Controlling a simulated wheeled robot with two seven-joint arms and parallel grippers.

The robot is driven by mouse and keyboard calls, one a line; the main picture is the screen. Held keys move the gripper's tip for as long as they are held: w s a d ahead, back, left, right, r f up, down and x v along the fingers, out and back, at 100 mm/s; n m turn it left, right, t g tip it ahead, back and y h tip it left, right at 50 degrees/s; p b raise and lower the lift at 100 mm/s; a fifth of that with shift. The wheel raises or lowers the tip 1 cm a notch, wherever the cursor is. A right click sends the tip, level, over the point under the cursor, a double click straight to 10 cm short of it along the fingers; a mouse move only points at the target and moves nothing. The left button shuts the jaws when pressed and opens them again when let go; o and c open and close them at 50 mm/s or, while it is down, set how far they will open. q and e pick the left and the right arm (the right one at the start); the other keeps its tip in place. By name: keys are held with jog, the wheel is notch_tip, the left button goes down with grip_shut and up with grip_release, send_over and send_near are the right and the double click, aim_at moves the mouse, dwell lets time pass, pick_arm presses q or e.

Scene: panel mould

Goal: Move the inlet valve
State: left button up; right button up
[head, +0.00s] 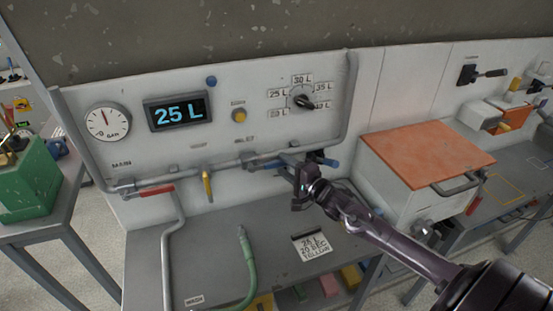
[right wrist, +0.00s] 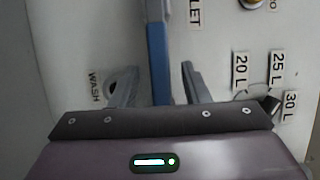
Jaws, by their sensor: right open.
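The inlet valve (head: 268,165) is a blue lever on the grey pipe along the lower front of the white panel, below a small label. My right gripper (head: 302,170) is at the lever's right part and hides some of it. In the right wrist view the blue lever (right wrist: 157,50) stands between the two fingers of the open gripper (right wrist: 158,85). Gaps show on both sides, so neither finger appears to press on it. The lever's near end is partly hidden by the gripper body. My left gripper is out of view.
A red lever (head: 155,191) and a yellow lever (head: 207,186) sit on the same pipe to the left. Above are a 25 L display (head: 178,112) and a dial (head: 302,98). A green hose (head: 247,265) lies below. An orange-topped box (head: 430,153) stands right.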

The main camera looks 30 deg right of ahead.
aim_at(282, 164)
jog(key=shift+w+a+p, duration=0.15)
jog(key=shift+w+a, duration=0.05)
jog(key=shift+w, duration=0.8)
jog(key=shift+w+a+p, duration=0.15)
jog(key=shift+w, duration=0.85)
grip_shut()
